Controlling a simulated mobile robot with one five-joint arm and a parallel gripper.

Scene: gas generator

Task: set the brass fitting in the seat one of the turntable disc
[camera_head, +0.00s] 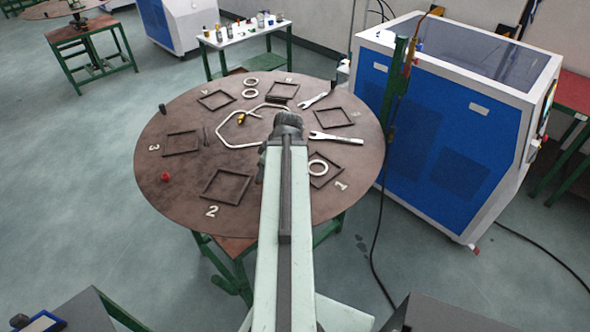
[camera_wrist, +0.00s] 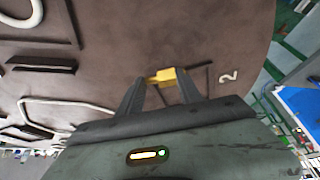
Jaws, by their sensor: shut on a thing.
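The brass fitting (camera_wrist: 166,76) is yellow and sits between the two dark fingertips of my gripper (camera_wrist: 160,78) in the wrist view. The gripper is shut on it, above the brown turntable disc (camera_wrist: 140,30). A thin dark frame beside the white number 2 shows just behind the fitting. In the head view, seat one is the dark square frame (camera_head: 311,184) beside the white number 1 (camera_head: 341,185) on the disc's right front.
Other square frames, a white bent tube (camera_head: 238,146), two wrenches (camera_head: 335,138), more rings and a red piece (camera_head: 165,177) lie on the disc. A blue and white machine (camera_head: 440,135) stands close at the right.

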